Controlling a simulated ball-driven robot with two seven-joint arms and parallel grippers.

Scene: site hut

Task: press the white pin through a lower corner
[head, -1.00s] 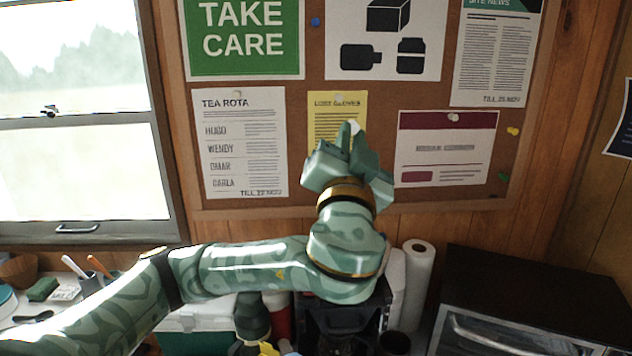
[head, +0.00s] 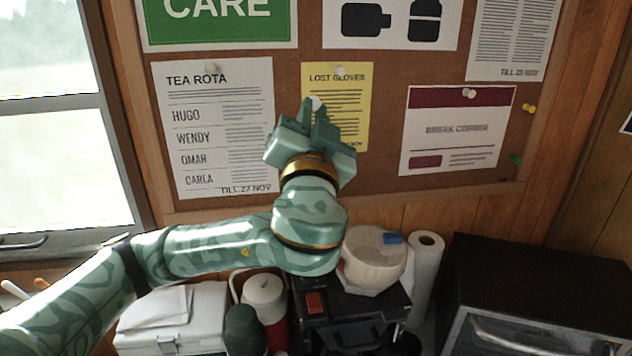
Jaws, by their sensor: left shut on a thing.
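The yellow LOST GLOVES sheet (head: 349,96) hangs on the cork board, with a white pin (head: 341,70) at its top middle. My left gripper (head: 316,113) is in front of the sheet's left part, shut on another white pin (head: 315,102). That held pin shows just above the fingertips, over the left part of the sheet. I cannot tell whether it touches the paper. The gripper hides the sheet's lower left corner; the lower right corner shows. My right gripper is not in view.
The TEA ROTA sheet (head: 216,130) hangs left of the yellow one, and the BREAK CORNER sheet (head: 457,130) to the right. Bare cork (head: 387,90) lies between. Below stand a white box (head: 172,320), a coffee machine (head: 350,307), a paper roll (head: 426,270) and a black oven (head: 540,280).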

